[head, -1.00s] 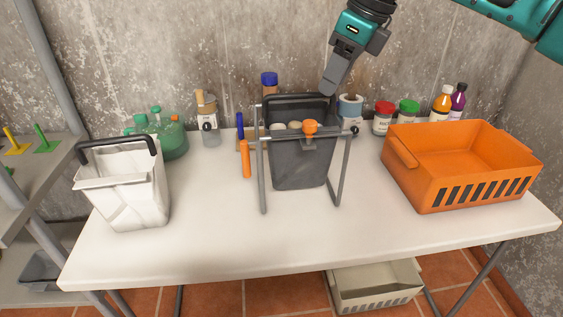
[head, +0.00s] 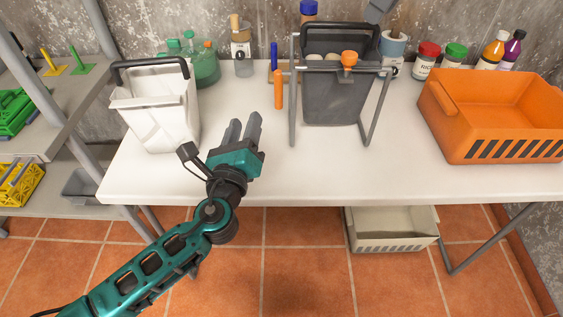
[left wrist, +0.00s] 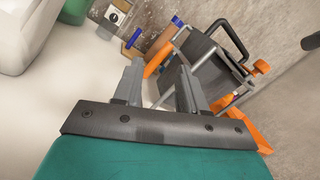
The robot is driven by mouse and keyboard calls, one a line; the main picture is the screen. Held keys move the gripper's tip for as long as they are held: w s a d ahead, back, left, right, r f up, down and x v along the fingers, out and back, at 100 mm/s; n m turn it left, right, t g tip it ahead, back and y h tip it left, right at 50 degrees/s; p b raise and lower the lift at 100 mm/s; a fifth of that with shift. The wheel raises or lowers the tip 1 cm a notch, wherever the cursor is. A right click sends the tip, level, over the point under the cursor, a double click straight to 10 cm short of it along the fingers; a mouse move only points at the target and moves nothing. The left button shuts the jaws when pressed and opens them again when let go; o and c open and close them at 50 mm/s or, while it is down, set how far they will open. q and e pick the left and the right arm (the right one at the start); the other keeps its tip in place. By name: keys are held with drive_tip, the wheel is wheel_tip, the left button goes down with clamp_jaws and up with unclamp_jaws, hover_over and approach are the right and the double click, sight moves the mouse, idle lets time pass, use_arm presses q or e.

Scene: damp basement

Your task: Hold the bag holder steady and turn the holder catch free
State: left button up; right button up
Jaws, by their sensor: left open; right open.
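The bag holder (head: 292,112) is a grey metal stand on the table, with a dark grey bag (head: 335,98) hanging in it. The orange holder catch (head: 349,58) sits on its top bar. Both the bag (left wrist: 190,62) and the catch (left wrist: 261,67) show tilted in the left wrist view. My left gripper (head: 243,124) is open and empty above the table, left of the holder and apart from it. It also shows in the left wrist view (left wrist: 158,84).
A white bag (head: 165,115) with a black handle stands on the left, near my left gripper. An orange crate (head: 490,135) is on the right. An orange stick (head: 278,92) stands left of the holder; bottles and jars line the back. The table's front middle is clear.

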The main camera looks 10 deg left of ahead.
use_arm(q)
wheel_tip(320, 180, up, 3)
drive_tip(key=w+m+t, duration=0.1)
drive_tip(key=m, duration=0.1)
drive_tip(key=m+g, duration=0.2)
drive_tip(key=m, duration=0.2)
approach(293, 119)
drive_tip(key=shift+h, duration=0.3)
drive_tip(key=w, duration=0.9)
drive_tip(key=shift+a, duration=0.25)
drive_tip(key=shift+c, duration=0.2)
clamp_jaws()
idle(0.6)
